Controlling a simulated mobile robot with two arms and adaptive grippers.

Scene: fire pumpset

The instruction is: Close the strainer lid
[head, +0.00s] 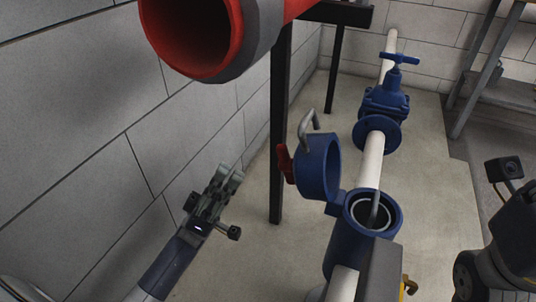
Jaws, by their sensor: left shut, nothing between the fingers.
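The blue strainer body (350,243) stands upright at the lower centre, its round mouth open, with a light ring and a grey rod or handle showing inside. Its blue lid (317,167) stands open, swung up and to the left on a hinge at the rim. The lid carries a grey curved handle (308,122) on top and a red knob (284,163) on its left side. My left gripper (230,175) is shut and empty, left of the lid and apart from it. Part of my right arm shows at the right edge; its fingers are not visible.
A large red pipe end (200,35) hangs at the upper left. A black post (279,130) stands behind the lid. A white pipe (373,160) runs back to a blue valve (386,98). A block wall (100,130) bounds the left; floor shows between it and the strainer.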

